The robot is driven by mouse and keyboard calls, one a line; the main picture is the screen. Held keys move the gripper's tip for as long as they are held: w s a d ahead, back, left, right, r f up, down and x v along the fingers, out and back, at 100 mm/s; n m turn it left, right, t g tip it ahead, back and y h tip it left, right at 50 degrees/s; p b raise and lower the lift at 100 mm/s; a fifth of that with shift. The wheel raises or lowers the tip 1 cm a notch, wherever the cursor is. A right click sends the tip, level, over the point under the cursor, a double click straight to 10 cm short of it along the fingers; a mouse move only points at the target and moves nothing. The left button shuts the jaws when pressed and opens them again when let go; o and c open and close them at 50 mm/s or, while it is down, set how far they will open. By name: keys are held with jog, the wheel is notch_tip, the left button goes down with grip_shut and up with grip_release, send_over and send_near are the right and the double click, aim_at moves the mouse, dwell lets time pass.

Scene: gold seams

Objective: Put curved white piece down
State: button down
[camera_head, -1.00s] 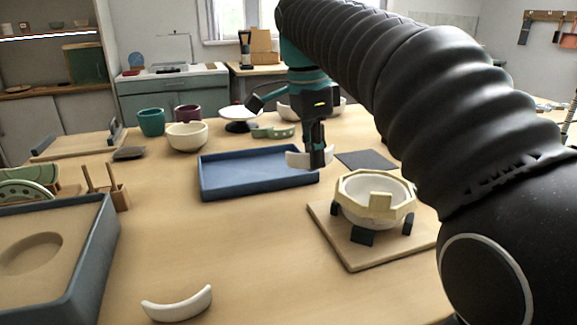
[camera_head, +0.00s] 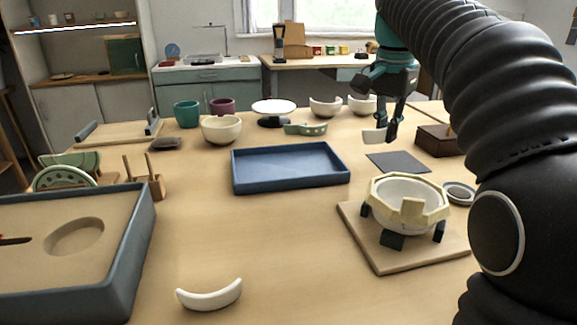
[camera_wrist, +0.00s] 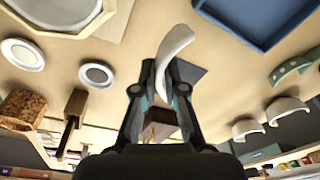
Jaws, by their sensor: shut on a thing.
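My gripper (camera_head: 390,131) is shut on a curved white piece (camera_head: 374,136) and holds it in the air toward the back right of the table. In the wrist view the curved white piece (camera_wrist: 174,42) juts from between the fingertips (camera_wrist: 158,78). A flat dark grey mat (camera_head: 398,162) lies on the table below and in front of the gripper, and shows partly behind the piece in the wrist view (camera_wrist: 190,72). Another curved white piece (camera_head: 209,296) lies alone at the table's front.
A blue tray (camera_head: 290,185) looks empty, left of the mat. A bowl in a cream segmented ring (camera_head: 380,187) sits on a wooden board (camera_head: 385,262). A dark wooden box (camera_head: 436,141) stands right of the mat. Bowls and cups stand at the back.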

jog(key=w+n, duration=0.1)
jog(key=n, duration=0.2)
jog(key=n+y, duration=0.1)
jog(key=n, duration=0.4)
send_over(319, 170)
jog(key=f, duration=0.3)
jog(key=f+b, duration=0.1)
jog(key=f, duration=0.1)
jog(key=shift+s+d+f, duration=0.1)
jog(key=shift+s+f, duration=0.25)
jog(key=shift+f+b, duration=0.4)
jog(key=shift+f, duration=1.65)
jog(key=shift+f, duration=0.1)
jog(key=c, duration=1.7)
grip_release()
jog(key=o, duration=0.5)
jog(key=shift+c, duration=0.2)
